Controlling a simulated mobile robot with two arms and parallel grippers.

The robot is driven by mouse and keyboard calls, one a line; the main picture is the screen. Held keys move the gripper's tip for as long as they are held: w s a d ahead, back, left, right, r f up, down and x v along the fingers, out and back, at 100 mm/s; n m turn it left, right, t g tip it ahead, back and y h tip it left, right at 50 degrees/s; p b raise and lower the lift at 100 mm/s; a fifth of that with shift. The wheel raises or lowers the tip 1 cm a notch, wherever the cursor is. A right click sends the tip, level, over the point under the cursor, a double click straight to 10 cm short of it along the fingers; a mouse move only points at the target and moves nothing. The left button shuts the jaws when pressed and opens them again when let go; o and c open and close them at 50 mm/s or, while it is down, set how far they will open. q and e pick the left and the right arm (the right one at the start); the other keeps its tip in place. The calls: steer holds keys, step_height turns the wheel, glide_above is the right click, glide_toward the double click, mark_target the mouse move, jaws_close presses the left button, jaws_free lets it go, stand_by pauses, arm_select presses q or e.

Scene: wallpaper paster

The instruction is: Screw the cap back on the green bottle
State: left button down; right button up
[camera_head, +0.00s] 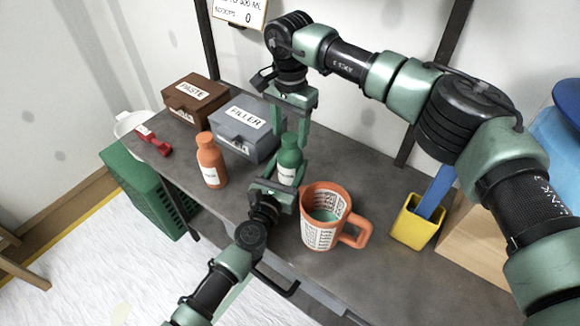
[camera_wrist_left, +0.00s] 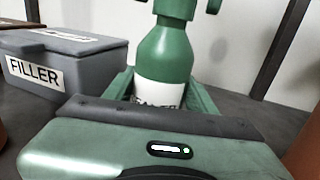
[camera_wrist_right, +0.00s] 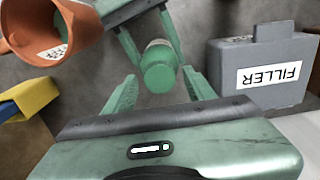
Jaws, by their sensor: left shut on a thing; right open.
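The green bottle (camera_head: 288,172) stands upright on the grey table, with a white label on its body. A green cap (camera_wrist_right: 158,75) shows on its top in the right wrist view; I cannot tell how tightly it sits. My left gripper (camera_head: 280,184) is shut on the bottle's lower body, also seen in the left wrist view with the bottle (camera_wrist_left: 165,60). My right gripper (camera_head: 290,138) points down from above, open, with its fingers on either side of the cap and gaps between.
An orange mug (camera_head: 313,238) stands close on the right, with a yellow holder (camera_head: 414,228) beyond it. A grey FILLER box (camera_head: 242,136), a brown PASTE box (camera_head: 192,104) and an orange bottle (camera_head: 211,165) stand left. A red object (camera_head: 155,142) lies near the left edge.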

steer(key=shift+f, duration=0.5)
